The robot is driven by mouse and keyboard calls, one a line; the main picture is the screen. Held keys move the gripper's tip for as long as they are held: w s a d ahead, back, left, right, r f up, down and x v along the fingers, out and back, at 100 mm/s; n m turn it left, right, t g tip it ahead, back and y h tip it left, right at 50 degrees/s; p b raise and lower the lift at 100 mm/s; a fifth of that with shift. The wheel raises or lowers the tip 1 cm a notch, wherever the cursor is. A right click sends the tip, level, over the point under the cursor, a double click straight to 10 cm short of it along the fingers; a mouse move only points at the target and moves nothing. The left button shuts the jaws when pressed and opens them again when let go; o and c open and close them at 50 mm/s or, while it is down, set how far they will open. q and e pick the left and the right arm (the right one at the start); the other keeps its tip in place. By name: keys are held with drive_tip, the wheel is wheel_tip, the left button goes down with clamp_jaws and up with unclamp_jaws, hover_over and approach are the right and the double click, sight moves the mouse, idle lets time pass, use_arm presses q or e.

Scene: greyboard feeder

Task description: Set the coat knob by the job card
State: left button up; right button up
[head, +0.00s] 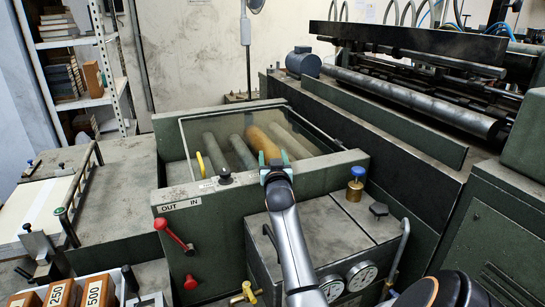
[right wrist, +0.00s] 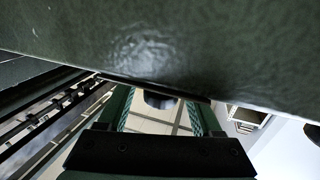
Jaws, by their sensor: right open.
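My right gripper (head: 276,172) is open at the top edge of the green front panel (head: 330,177), just in front of the glass-covered roller box. In the right wrist view its two green fingers (right wrist: 160,118) are apart, with a dark rounded part (right wrist: 160,99) showing beyond them. A green surface fills the top of that view. A black knob (head: 225,175) stands on the panel's edge left of the gripper. I cannot tell which is the coat knob. No job card is readable. My left gripper is out of view.
A red lever (head: 175,238) sticks out below the "OUT IN" label (head: 180,205). Two gauges (head: 346,282) and a metal handle (head: 401,250) are at front right. Blocks marked 250 (head: 58,294) and 500 (head: 95,292) stand at bottom left. A glass cover (head: 300,140) lies over the rollers.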

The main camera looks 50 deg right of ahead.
drive_tip(key=shift+w+d, duration=0.1)
drive_tip(key=shift+c, duration=0.2)
clamp_jaws()
idle(0.4)
